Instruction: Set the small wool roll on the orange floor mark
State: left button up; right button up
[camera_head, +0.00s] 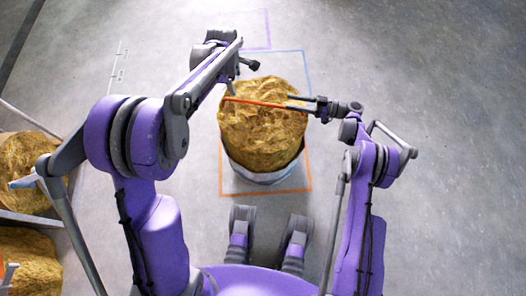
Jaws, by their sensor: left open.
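A yellow-brown wool roll (262,130) stands upright in the middle of the head view, with a pale wrap around its lower part. It stands inside the orange floor mark (265,193), whose front edge and lower sides show around its base. My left gripper (242,76) is open at the far left edge of the roll's top. My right gripper (297,102) is at the right edge of the roll's top. A thin orange-red bar (255,103) crosses the top towards it. I cannot tell whether the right gripper holds that bar.
A blue floor outline (280,52) lies behind the roll, and a purple one (268,28) is farther back. More wool rolls (27,185) (30,262) sit in bays at the left edge. The floor at the right is clear.

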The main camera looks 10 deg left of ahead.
pick_arm(q)
jog(key=shift+s+r, duration=0.15)
jog(key=shift+r, duration=0.35)
pick_arm(e)
jog(key=shift+f, duration=0.1)
jog(key=o, duration=0.4)
jog(key=shift+d, duration=0.1)
jog(key=d, duration=1.2)
jog(key=shift+a, duration=0.1)
